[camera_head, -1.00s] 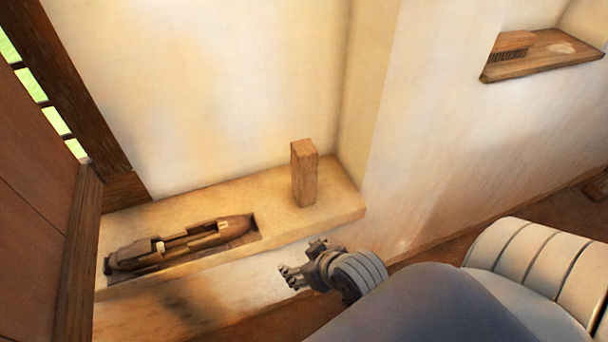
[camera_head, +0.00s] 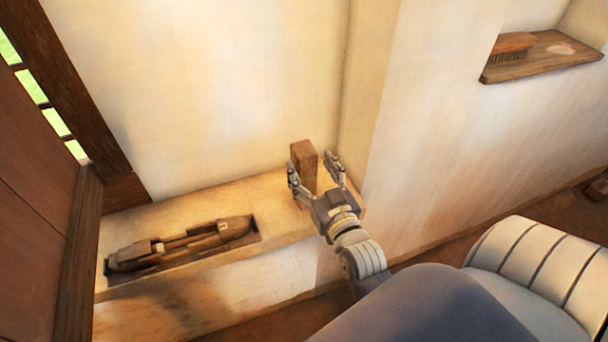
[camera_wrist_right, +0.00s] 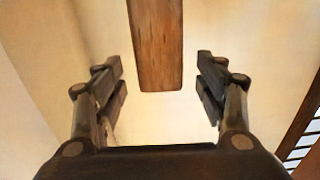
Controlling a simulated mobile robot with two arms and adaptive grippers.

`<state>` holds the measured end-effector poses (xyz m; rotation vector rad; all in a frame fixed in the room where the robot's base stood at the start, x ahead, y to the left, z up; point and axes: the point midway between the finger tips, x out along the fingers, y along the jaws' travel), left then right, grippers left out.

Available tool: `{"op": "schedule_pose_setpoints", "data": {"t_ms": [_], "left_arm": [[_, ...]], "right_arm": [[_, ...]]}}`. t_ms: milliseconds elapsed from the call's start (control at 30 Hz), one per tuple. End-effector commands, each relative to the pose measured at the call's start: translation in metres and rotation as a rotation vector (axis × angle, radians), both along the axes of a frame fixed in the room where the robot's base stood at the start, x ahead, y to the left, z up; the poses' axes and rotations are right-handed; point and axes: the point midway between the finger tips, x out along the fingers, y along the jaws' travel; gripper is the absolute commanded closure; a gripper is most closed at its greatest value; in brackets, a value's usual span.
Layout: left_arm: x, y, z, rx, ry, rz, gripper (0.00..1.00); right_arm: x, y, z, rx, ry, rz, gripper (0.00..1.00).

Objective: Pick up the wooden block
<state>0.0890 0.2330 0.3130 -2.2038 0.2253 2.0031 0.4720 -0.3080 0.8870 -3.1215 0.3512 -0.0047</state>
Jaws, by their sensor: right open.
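The wooden block (camera_head: 304,163) stands upright near the right end of the pale ledge in the head view. My right gripper (camera_head: 315,174) is open in front of it, with one finger towards each side of the block. The gripper hides the block's lower part in the head view. In the right wrist view the block (camera_wrist_right: 157,45) hangs into the top middle of the picture, ahead of and between the two spread fingers (camera_wrist_right: 160,85). Clear gaps show on both sides there. My left gripper is not in view.
A wooden shuttle (camera_head: 185,243) lies in a recess of the ledge (camera_head: 215,199), left of the block. The wall rises close behind the ledge, with a wall corner just right of the block. A brush (camera_head: 511,47) sits on a small wooden shelf (camera_head: 545,58) at upper right.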

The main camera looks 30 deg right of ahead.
Motion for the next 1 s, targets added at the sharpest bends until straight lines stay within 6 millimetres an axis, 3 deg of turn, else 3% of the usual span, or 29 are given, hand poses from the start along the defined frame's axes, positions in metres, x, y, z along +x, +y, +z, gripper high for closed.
{"op": "schedule_pose_setpoints", "data": {"t_ms": [100,467,700,1000], "left_arm": [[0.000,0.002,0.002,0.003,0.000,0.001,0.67],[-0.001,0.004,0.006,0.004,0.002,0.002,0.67],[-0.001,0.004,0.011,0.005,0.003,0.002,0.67],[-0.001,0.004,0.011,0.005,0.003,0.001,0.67]], "right_arm": [[0.018,-0.004,0.002,-0.001,-0.002,0.000,0.35],[0.044,-0.010,0.001,-0.001,0.000,0.001,0.35],[0.075,-0.017,0.002,0.000,0.001,0.001,0.35],[0.086,-0.020,0.000,0.000,0.003,0.001,0.35]]}}
